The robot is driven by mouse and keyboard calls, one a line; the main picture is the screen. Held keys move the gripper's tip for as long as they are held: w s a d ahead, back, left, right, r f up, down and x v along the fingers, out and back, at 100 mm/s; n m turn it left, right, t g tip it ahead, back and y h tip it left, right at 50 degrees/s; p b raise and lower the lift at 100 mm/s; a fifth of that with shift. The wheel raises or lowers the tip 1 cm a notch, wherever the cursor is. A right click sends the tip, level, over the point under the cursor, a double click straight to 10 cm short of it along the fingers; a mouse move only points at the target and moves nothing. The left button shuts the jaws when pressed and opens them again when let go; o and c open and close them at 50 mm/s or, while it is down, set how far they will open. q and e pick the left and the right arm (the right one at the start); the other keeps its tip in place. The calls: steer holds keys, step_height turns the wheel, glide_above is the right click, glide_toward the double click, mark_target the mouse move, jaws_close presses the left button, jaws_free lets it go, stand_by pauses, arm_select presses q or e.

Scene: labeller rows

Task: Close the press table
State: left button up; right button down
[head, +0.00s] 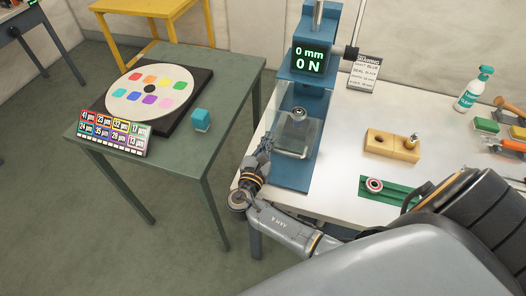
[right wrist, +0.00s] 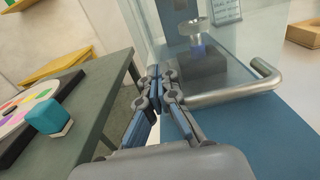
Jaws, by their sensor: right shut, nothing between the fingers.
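The blue press (head: 309,84) stands on the left part of the white table (head: 335,199); its display (head: 309,60) reads 0 mm and 0 N. A clear guard surrounds its lower part, and a dark block sits inside (right wrist: 199,66). A metal bar handle (right wrist: 235,92) crosses the front of the guard in the right wrist view. My right gripper (head: 265,143) is shut and empty at the guard's left side. In the right wrist view its fingertips (right wrist: 160,78) are by the handle's left end; I cannot tell whether they touch. My left gripper is out of view.
A green table (head: 224,85) on the left holds a disc with coloured patches (head: 128,97), a teal cube (head: 201,119) and a label rack (head: 114,134). A gap separates the tables. A wooden block (head: 392,147) and green fixture (head: 400,194) lie right of the press.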

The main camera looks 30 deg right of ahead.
steer(key=b+x, duration=0.2)
steer(key=x, duration=1)
steer(key=shift+w+d, duration=0.15)
steer(key=shift+w, duration=0.1)
steer(key=shift+f, duration=0.1)
